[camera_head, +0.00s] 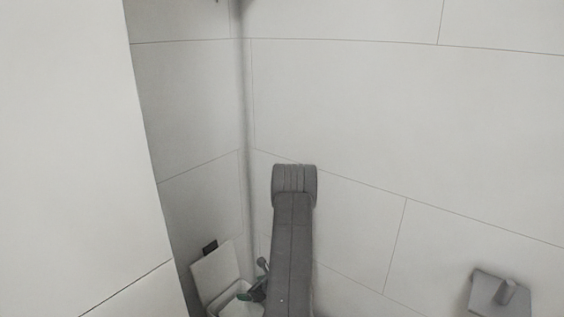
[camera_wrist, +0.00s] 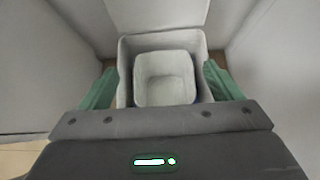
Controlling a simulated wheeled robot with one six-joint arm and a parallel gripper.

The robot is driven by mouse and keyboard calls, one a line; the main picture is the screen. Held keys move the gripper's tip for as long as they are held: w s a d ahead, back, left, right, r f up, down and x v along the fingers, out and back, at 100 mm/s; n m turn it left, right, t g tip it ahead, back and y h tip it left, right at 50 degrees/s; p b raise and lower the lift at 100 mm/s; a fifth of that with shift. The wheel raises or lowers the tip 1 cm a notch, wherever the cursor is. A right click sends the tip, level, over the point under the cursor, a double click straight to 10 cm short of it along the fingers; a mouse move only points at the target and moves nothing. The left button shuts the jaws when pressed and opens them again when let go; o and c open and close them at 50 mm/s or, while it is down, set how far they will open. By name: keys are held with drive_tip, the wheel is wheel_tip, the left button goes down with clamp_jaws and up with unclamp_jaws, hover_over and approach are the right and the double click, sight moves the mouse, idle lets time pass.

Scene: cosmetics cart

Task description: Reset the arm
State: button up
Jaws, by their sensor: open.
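My arm (camera_head: 292,245) rises in the lower middle of the head view, in front of a tiled corner. My gripper (camera_wrist: 160,85) shows in the wrist view with its two green fingers spread wide and nothing between them touching. Beyond and between the fingers is a white bin (camera_wrist: 126,62) with its lid raised. A smaller pale square container or inner part (camera_wrist: 165,80) shows at the bin's opening; I cannot tell whether it is inside it or above it.
The bin's open lid (camera_head: 215,274) leans up against the tiled corner. A white wall or panel (camera_head: 75,150) fills the left side of the head view. A grey wall fixture (camera_head: 497,293) with a peg is at the lower right. Walls stand close on both sides in the wrist view.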

drive_tip(key=shift+s+d+f+t+y+b, duration=0.2)
drive_tip(key=shift+s+d+f+y+b, duration=0.15)
drive_tip(key=shift+f+b, duration=0.3)
drive_tip(key=shift+s+d+f+t+y+b, duration=0.25)
drive_tip(key=shift+d+f+b, duration=0.1)
drive_tip(key=shift+f+b, duration=0.3)
drive_tip(key=shift+r, duration=0.1)
